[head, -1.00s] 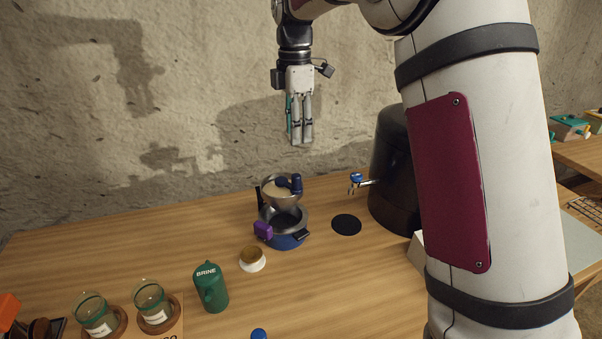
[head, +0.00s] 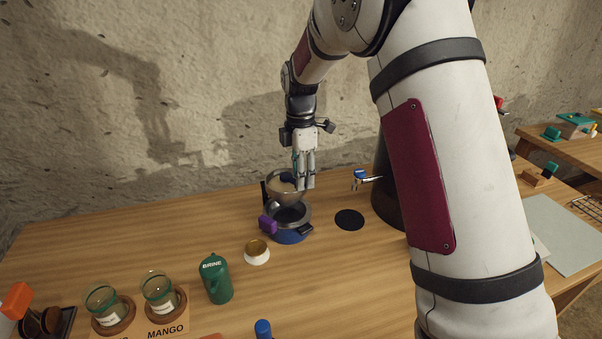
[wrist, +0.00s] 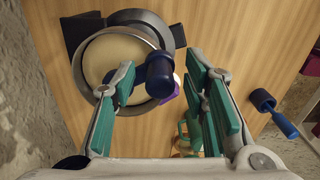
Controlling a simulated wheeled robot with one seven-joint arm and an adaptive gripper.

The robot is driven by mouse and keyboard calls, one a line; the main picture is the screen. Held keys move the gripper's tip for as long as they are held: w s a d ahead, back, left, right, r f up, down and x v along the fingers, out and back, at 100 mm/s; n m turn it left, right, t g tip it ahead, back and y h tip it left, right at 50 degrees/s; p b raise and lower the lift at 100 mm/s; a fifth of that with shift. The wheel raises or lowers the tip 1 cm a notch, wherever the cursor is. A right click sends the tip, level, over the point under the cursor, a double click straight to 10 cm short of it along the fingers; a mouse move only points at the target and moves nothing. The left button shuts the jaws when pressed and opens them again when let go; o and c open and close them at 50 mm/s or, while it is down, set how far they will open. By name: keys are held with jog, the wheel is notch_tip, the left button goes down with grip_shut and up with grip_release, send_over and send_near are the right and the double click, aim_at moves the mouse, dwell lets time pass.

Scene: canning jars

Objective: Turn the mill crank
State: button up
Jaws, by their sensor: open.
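In the wrist view, the bowl (wrist: 112,62) is large at upper left. The crank's dark blue upright knob (wrist: 159,76) lies between my fingers, closer to the left one, with a visible gap on the right. My gripper (head: 305,187) points down over the right side of the bowl and is open; its fingertips also show in the wrist view (wrist: 163,82). In the head view, my fingers hide most of the knob.
The wall is close behind.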

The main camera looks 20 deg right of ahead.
grip_shut()
dwell(0.3)
